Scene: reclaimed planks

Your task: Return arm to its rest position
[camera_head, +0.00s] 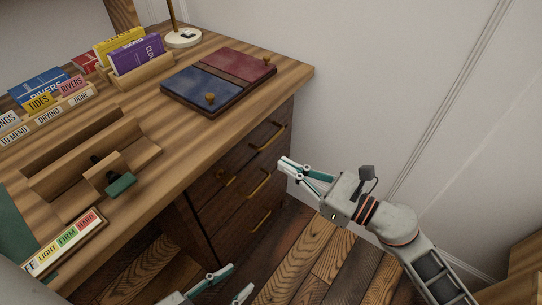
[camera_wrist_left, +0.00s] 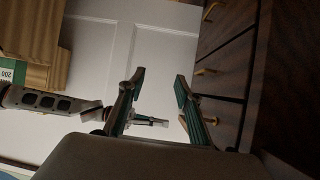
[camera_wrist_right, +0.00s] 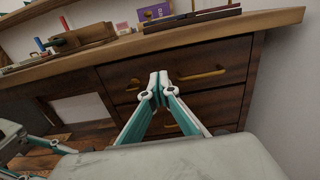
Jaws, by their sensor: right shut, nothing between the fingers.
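My right gripper (camera_head: 284,165) is in the air in front of the desk's drawers, right of the desk edge in the head view. Its white-tipped fingers are together and hold nothing. In the right wrist view its shut fingertips (camera_wrist_right: 158,82) appear in front of the drawer fronts, apart from the handles as far as I can tell. My left gripper (camera_head: 232,280) is at the bottom edge of the head view, low over the floor. Its fingers are spread and empty, as the left wrist view (camera_wrist_left: 160,78) shows.
The wooden desk (camera_head: 205,135) carries a blue and red panel board (camera_head: 218,80), card holders (camera_head: 140,70), a wooden tray (camera_head: 90,155) and a label strip (camera_head: 65,243). Brass drawer handles (camera_head: 267,136) stick out. A white wall (camera_head: 400,70) stands behind. The plank floor (camera_head: 300,260) is clear.

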